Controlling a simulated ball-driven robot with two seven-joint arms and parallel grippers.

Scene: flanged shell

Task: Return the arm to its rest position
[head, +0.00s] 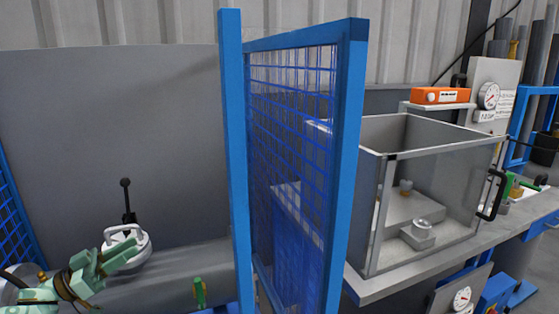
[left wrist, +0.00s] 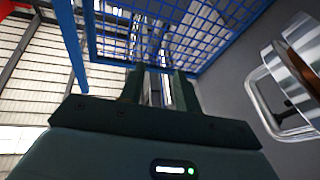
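My left gripper (head: 112,257), pale green, is at the lower left of the head view. Its two fingers are apart, and nothing shows held between them. In the left wrist view the dark fingers (left wrist: 160,88) point up with a gap between them. Just behind the gripper in the head view is a round white metal part with a loop handle (head: 140,243); the gripper partly covers it, and I cannot tell from this view whether they touch. In the left wrist view a shiny flanged metal part with a handle (left wrist: 278,95) is at the right, apart from the fingers. My right gripper is not in view.
A blue mesh guard (head: 345,150) with tall posts stands right of the gripper. Beyond it a clear-walled box (head: 425,180) sits on a bench (head: 380,288). A black lever (head: 127,200) stands behind the round part. A grey panel (head: 120,110) closes the back.

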